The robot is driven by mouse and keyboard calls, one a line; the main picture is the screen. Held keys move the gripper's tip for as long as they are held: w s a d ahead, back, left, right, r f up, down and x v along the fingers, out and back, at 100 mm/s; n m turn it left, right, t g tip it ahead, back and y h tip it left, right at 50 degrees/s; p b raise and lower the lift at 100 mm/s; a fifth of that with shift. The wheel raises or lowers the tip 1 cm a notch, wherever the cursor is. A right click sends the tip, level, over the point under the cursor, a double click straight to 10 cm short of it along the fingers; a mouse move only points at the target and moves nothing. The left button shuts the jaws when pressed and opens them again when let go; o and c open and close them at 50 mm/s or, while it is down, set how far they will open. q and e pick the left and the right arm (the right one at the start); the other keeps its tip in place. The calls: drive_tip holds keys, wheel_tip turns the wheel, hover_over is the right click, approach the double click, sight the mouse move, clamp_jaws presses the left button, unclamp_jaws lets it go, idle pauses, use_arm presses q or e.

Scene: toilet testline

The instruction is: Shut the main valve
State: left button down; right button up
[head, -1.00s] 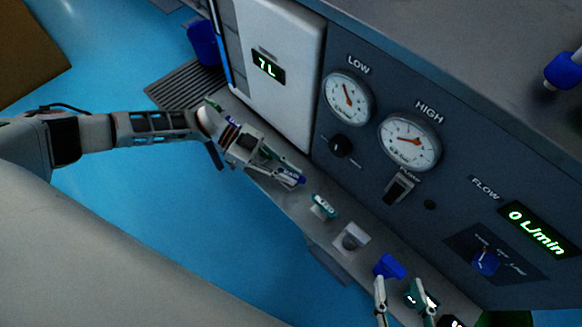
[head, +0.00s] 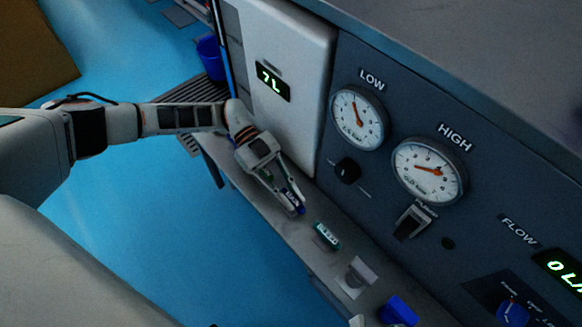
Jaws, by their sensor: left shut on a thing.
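A small blue handle (head: 293,198) with pale lettering, too blurred to read, stands on the grey ledge below the white panel. It appears to be the main valve's handle, partly hidden by the fingers. My left gripper (head: 288,196) reaches along the ledge from the left and is shut on this handle. My right gripper cannot be made out in the view now.
A green labelled handle (head: 327,235), a grey knob (head: 356,277) and another blue handle (head: 399,311) follow along the ledge. The LOW gauge (head: 358,118) and HIGH gauge (head: 429,171) are on the dark panel. The white panel (head: 285,75) stands close behind my left gripper.

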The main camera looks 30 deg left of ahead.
sight(292, 198)
use_arm(q)
drive_tip(key=shift+s+d+f, duration=0.1)
drive_tip(key=shift+f, duration=0.05)
drive_tip(key=c, duration=2)
unclamp_jaws()
wheel_tip(292, 198, up, 10)
drive_tip(key=shift+r, duration=0.1)
